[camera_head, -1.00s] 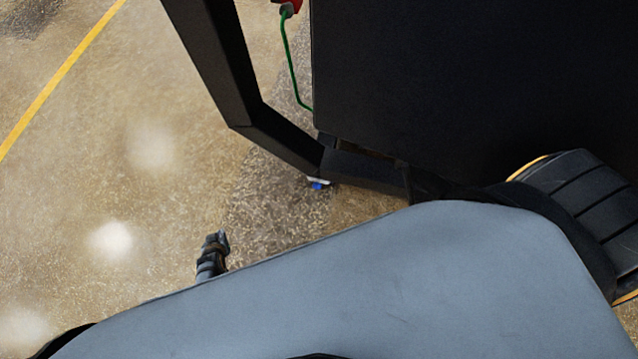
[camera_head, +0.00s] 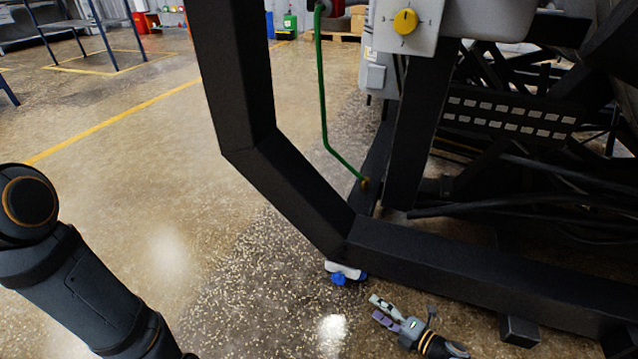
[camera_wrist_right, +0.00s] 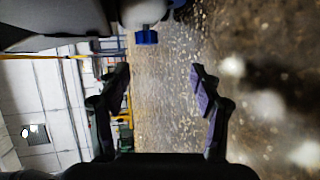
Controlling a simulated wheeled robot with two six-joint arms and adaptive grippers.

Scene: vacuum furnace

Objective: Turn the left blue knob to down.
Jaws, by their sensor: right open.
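The blue knob (camera_head: 339,279) is small and sits on a white fitting (camera_head: 346,268) under the lower corner of the black frame, close to the floor. It also shows near the top of the right wrist view (camera_wrist_right: 147,37). My right gripper (camera_head: 376,307) is open and empty, just right of and below the knob in the head view. In the right wrist view its two fingers (camera_wrist_right: 160,75) stand wide apart, with the knob beyond them and nothing between them. My left arm enters at the left, but its gripper is outside the picture.
The black frame (camera_head: 300,190) rises beside the knob, and its low beam (camera_head: 470,270) runs right above my right gripper. A green pipe (camera_head: 320,90) hangs inside it. A grey panel with a yellow knob (camera_head: 405,21) is higher up. The floor at left is open.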

